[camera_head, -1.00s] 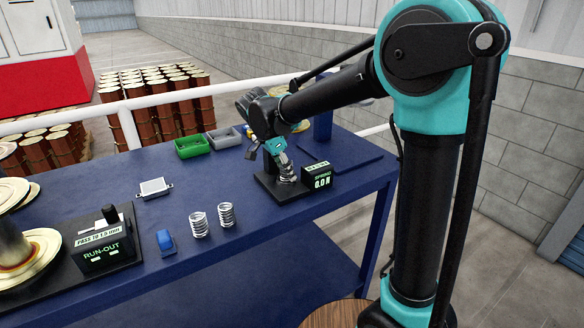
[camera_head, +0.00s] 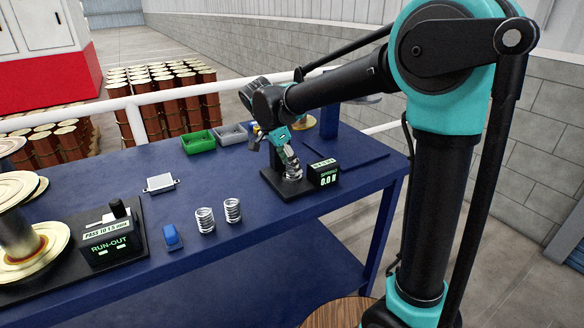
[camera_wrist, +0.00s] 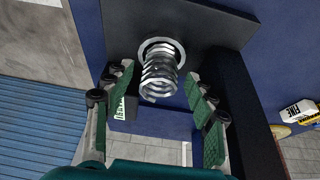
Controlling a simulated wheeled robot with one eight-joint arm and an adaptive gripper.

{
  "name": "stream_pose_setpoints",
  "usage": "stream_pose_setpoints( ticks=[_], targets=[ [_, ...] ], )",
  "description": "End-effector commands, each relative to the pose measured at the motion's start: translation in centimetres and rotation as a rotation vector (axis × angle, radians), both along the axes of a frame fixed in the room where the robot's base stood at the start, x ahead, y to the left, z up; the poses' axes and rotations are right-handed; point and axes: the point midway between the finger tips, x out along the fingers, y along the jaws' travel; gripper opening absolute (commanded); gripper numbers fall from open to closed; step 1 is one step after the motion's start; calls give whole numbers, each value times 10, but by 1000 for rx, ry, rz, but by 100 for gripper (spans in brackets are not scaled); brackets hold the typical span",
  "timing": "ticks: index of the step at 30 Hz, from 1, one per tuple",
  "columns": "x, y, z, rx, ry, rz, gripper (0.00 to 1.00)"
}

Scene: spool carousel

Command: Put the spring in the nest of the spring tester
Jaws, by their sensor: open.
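The spring (camera_wrist: 160,75) is a silver coil on the black spring tester (camera_head: 270,184). In the wrist view its far end sits at a pale ring, which looks like the nest (camera_wrist: 150,42). It also shows in the head view (camera_head: 293,173), partly hidden by my gripper. My gripper (camera_wrist: 160,85) is open, with one green-padded finger on each side of the spring and a visible gap to both. In the head view my gripper (camera_head: 292,160) is just above the spring. The tester's display box (camera_head: 323,174) stands to the right, its reading small.
Two more springs (camera_head: 205,220) (camera_head: 232,210) stand on the blue table (camera_head: 240,255), with a blue block (camera_head: 170,238) beside them. Green (camera_head: 198,142) and grey bins (camera_head: 231,134) are behind. The run-out gauge (camera_head: 107,240) and a large spool (camera_head: 20,240) are at left.

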Motion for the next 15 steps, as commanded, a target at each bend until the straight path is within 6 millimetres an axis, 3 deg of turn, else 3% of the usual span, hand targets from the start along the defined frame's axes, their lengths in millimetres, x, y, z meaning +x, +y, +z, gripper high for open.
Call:
stream_pose_setpoints(
  ticks=[9, 15],
  targets=[
    [-15, 21, 61, 0, 1, 2, 56],
    [-20, 29, 85, 0, 0, 1, 56]
  ],
)
